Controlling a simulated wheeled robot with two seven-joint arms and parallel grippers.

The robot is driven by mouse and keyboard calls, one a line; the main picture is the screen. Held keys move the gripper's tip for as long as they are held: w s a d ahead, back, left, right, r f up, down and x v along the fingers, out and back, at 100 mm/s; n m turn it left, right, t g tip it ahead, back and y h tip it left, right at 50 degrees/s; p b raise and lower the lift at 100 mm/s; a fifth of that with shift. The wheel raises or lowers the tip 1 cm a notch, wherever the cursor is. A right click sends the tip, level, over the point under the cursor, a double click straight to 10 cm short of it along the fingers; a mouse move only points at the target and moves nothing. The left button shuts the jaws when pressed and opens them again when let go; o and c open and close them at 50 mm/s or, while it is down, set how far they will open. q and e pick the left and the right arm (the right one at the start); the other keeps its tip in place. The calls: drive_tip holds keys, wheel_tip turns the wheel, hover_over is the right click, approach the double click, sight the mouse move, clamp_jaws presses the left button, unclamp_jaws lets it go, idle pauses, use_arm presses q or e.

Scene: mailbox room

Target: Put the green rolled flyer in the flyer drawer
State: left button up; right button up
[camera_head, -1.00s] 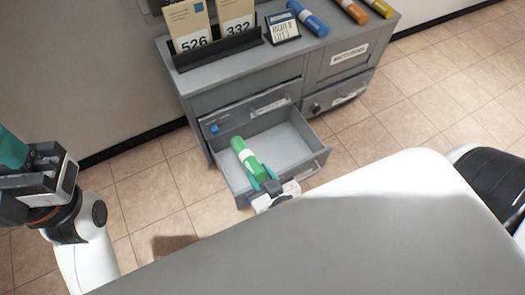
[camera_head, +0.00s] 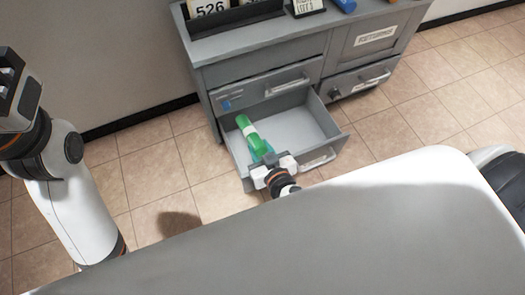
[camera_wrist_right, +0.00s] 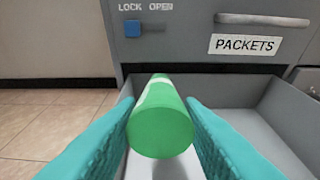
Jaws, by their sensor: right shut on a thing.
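The green rolled flyer (camera_head: 247,129), with a pale band, is over the left part of the open grey drawer (camera_head: 296,125). My right gripper (camera_head: 264,154) is shut on the flyer's near end, reaching over the drawer's front. In the right wrist view, the flyer (camera_wrist_right: 160,130) points away between the teal fingers (camera_wrist_right: 160,140), with the drawer's inside around and below it. I cannot tell whether it touches the drawer floor. My left gripper (camera_head: 14,88) is at the left edge, partly cut off, its jaws unclear.
The drawer above, labelled PACKETS (camera_wrist_right: 245,45), is shut and has a blue LOCK/OPEN slider (camera_wrist_right: 133,28). Another shut drawer (camera_head: 360,80) is to the right. Number cards (camera_head: 212,10) and a blue roll (camera_head: 344,4) are on the cabinet top. A grey surface fills the foreground.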

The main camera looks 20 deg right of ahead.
drive_tip(key=shift+w+f, duration=0.15)
drive_tip(key=shift+f, duration=0.2)
drive_tip(key=o, duration=1)
drive_tip(key=shift+o, duration=0.2)
drive_tip(key=shift+s+r, duration=0.1)
drive_tip(key=shift+s, duration=0.3)
drive_tip(key=v, duration=1.1)
